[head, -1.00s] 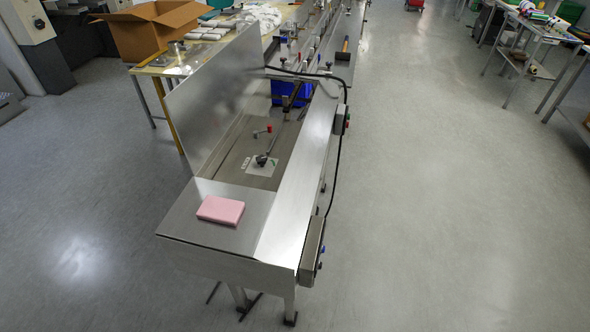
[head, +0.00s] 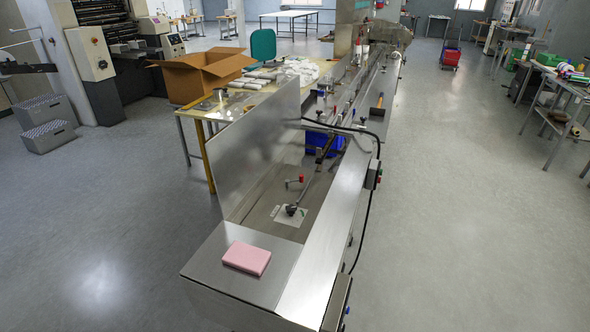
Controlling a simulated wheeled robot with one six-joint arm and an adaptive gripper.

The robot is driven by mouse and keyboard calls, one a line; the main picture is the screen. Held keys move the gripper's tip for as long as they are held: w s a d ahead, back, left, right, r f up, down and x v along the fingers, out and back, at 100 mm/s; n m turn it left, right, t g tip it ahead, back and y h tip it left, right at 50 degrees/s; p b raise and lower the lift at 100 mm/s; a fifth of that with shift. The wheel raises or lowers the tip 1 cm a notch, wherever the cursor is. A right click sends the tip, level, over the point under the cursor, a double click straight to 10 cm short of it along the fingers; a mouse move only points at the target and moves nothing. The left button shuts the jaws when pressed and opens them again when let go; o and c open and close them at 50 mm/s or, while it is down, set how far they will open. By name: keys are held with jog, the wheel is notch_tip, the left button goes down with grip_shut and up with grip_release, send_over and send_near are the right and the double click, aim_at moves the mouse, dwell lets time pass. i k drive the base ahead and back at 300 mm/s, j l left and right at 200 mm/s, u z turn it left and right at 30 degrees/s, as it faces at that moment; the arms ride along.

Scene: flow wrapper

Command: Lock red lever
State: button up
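The flow wrapper (head: 338,225) is a long metal machine running away from me through the middle of the head view. A small lever with a red tip (head: 301,178) stands in its open bed. Beside it, nearer to me, a dark lever with a black knob (head: 291,210) sits on a pale plate (head: 293,216). Whether the red lever is locked cannot be told at this size. My gripper is not in view.
A pink block (head: 246,257) lies on the machine's near end. A raised metal panel (head: 253,150) walls its left side. A table with an open cardboard box (head: 205,75) stands behind left. A black cable (head: 379,150) hangs at the right.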

aim_at(286, 182)
jog(key=i+l, duration=0.7)
jog(key=l, duration=0.2)
jog(key=i+l, duration=0.35)
jog(key=i+l+u, duration=0.1)
jog(key=i+l, duration=0.25)
jog(key=l, duration=0.2)
jog(key=i+l, duration=0.35)
jog(key=l, duration=0.15)
jog(key=i+l, duration=0.3)
jog(key=l, duration=0.15)
jog(key=i+l, duration=0.35)
jog(key=l, duration=0.15)
